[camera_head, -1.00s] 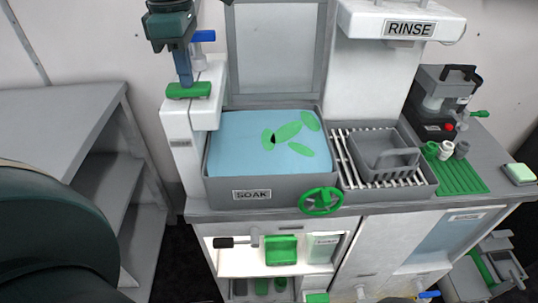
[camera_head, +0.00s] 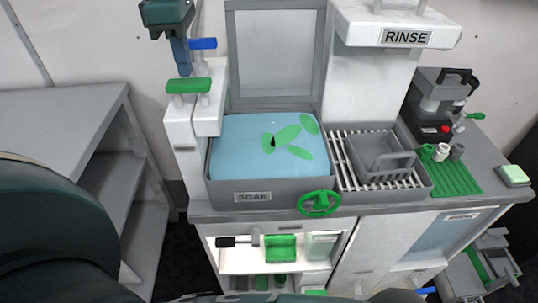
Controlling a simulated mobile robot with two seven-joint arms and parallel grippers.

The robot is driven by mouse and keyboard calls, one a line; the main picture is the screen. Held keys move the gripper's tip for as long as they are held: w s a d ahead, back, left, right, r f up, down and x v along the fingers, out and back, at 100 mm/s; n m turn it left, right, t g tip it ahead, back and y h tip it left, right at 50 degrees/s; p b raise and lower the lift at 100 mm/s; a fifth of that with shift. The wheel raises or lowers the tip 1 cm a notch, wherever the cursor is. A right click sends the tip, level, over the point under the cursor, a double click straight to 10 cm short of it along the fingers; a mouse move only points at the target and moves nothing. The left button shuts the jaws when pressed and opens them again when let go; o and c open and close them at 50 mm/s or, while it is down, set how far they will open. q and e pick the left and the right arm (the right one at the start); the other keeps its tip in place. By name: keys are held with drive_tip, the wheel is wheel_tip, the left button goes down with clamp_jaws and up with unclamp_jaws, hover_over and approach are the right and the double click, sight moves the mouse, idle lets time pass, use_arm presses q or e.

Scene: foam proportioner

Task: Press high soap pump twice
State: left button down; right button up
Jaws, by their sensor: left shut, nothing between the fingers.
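A green bar-shaped pump handle (camera_head: 189,85) sits on short pale posts above the white dispenser block (camera_head: 207,115) at the sink's left. A blue handle (camera_head: 203,43) stands behind it and higher in the picture. My left gripper (camera_head: 183,72) is dark teal, shut and empty, pointing down with its tips right at the green handle's top edge. I cannot tell whether they touch it. No label names either handle as the high soap pump. My right gripper is not in view.
The blue-filled SOAK basin (camera_head: 235,150) is right of the dispenser. A green handwheel (camera_head: 319,203) projects from the counter front. A drying rack (camera_head: 365,181) and a grey machine (camera_head: 436,105) stand farther right. A grey shelf unit (camera_head: 60,110) is at the left.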

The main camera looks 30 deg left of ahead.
sight(188, 82)
use_arm(q)
drive_tip(key=shift+f, duration=0.1)
idle(0.5)
drive_tip(key=shift+f+b, duration=1.05)
drive_tip(key=shift+f, duration=0.2)
drive_tip(key=shift+f+b, duration=0.65)
drive_tip(key=shift+f, duration=0.25)
drive_tip(key=shift+r+p, duration=1.35)
drive_tip(key=shift+r, duration=0.45)
drive_tip(key=shift+r+p, duration=0.3)
drive_tip(key=shift+r, duration=0.15)
drive_tip(key=shift+r, duration=0.1)
